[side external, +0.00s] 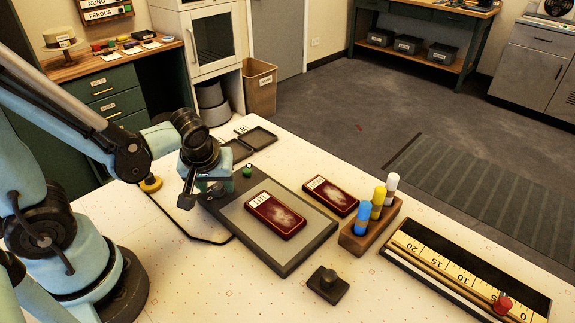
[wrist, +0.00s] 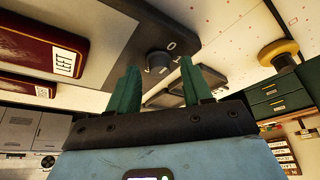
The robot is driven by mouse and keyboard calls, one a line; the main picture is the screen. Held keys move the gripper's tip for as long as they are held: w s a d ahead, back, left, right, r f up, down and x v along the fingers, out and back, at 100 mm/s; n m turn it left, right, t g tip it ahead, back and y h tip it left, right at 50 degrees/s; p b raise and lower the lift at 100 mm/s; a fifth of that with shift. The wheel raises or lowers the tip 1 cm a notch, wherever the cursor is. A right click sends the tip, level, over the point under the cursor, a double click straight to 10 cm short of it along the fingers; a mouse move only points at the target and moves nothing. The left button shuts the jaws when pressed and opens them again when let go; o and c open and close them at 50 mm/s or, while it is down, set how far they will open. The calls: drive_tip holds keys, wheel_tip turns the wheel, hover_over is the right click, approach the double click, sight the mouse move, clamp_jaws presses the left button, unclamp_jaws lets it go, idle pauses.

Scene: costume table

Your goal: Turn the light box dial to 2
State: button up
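The light box (side external: 317,240) is a dark flat frame with a grey panel, lying on the white table. Its dial (wrist: 158,60) is a dark round knob in the wrist view, on the box's dark end strip, with small numerals around it, 0 and 1 among them. I cannot tell which numeral the dial points to. My gripper (wrist: 162,88) is open, with its two green fingers apart and nothing between them; the dial shows in line with the gap. In the side view my gripper (side external: 222,180) is low over the box's left end, and the dial cannot be made out there.
A dark red case (side external: 275,215) lies on the panel and another (side external: 331,195) lies beside the box. A wooden holder (side external: 366,232) with blue, yellow and white pegs, a black stamp-like block (side external: 328,284) and a ruler tray (side external: 455,283) stand to the right.

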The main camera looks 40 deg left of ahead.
clamp_jaws()
drive_tip(key=shift+m, duration=0.3)
drive_tip(key=m, duration=0.2)
drive_tip(key=m+t+h, duration=0.1)
drive_tip(key=m, duration=0.1)
drive_tip(key=shift+s+a+h, duration=0.1)
drive_tip(key=shift+a+h, duration=0.1)
drive_tip(key=shift+h, duration=0.1)
drive_tip(key=m+h, duration=0.1)
drive_tip(key=m, duration=0.2)
drive_tip(key=m+h, duration=0.1)
drive_tip(key=m, duration=0.1)
drive_tip(key=shift+a+m, duration=0.2)
drive_tip(key=shift+m, duration=0.2)
drive_tip(key=m+h, duration=0.1)
drive_tip(key=m, duration=0.2)
drive_tip(key=m+h, duration=0.1)
drive_tip(key=m, duration=0.2)
drive_tip(key=shift+a+g, duration=0.2)
drive_tip(key=shift+g, duration=0.1)
drive_tip(key=m, duration=0.2)
drive_tip(key=m+g+h, duration=0.1)
drive_tip(key=shift+w+a+m, duration=0.1)
drive_tip(key=shift+w+m, duration=0.1)
drive_tip(key=shift+m, duration=0.2)
drive_tip(key=shift+w+m+g+h, duration=0.1)
drive_tip(key=shift+m+g+h, duration=0.45)
drive_tip(key=shift+m, duration=1.25)
